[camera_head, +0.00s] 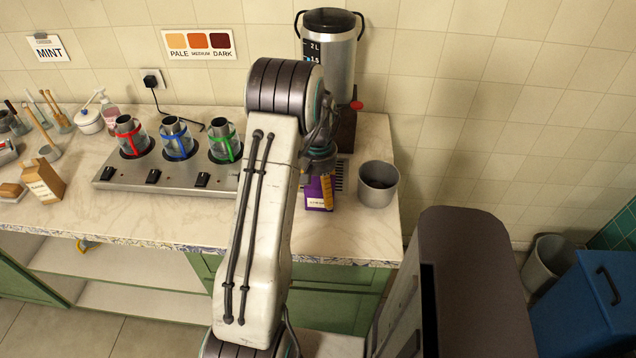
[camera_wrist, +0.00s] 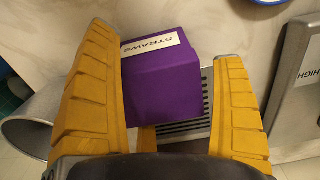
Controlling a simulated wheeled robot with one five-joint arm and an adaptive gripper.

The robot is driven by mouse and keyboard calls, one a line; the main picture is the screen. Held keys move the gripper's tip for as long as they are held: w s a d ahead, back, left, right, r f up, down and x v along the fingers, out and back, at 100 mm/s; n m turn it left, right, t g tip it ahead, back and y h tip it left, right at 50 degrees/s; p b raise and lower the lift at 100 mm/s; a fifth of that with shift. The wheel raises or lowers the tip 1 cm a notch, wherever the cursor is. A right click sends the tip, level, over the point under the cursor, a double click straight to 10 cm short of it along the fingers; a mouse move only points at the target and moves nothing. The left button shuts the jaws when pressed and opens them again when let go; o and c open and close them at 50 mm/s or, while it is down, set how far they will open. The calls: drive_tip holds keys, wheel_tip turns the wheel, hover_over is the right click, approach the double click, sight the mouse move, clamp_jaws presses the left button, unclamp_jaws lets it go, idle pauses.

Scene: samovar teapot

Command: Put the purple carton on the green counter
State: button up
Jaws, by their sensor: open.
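The purple carton (camera_head: 315,197), labelled STRAWS, stands on the pale marble top of a counter (camera_head: 120,218) with green fronts, near its right end. In the wrist view the carton (camera_wrist: 165,95) lies between the two yellow fingers of my gripper (camera_wrist: 168,50). My gripper is open. The left finger is close against the carton, and I cannot tell whether it touches; a gap shows beside the right finger. In the head view my arm hides part of my gripper (camera_head: 322,182) and part of the carton.
A grey metal bin (camera_head: 378,184) stands just right of the carton. A tall metal urn (camera_head: 330,55) stands behind. A burner panel (camera_head: 165,178) with several coloured-banded glass vessels lies to the left. A brown carton (camera_head: 44,182) stands farther left. Bare marble shows along the front edge.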

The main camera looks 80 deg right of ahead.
wheel_tip(320, 180, up, 12)
drive_tip(key=b, duration=0.3)
drive_tip(key=shift+f, duration=0.1)
drive_tip(key=w+a+r+n+t+h, duration=0.1)
drive_tip(key=w+a+r+n, duration=0.25)
drive_tip(key=w+a, duration=0.65)
drive_tip(key=w+a+r+n, duration=0.35)
drive_tip(key=w+a, duration=0.45)
drive_tip(key=w, duration=0.5)
drive_tip(key=w+a+n+t, duration=0.15)
drive_tip(key=a+n, duration=0.35)
drive_tip(key=a, duration=1.1)
drive_tip(key=s+a+f+n, duration=0.1)
drive_tip(key=s+a+n, duration=0.1)
drive_tip(key=a, duration=0.4)
drive_tip(key=s+a+f+n+t+y, duration=0.1)
drive_tip(key=s+a+f+n, duration=0.1)
drive_tip(key=a, duration=0.3)
drive_tip(key=shift+s+a+n, duration=0.3)
drive_tip(key=shift+a+n, duration=0.05)
drive_tip(key=shift+n, duration=0.25)
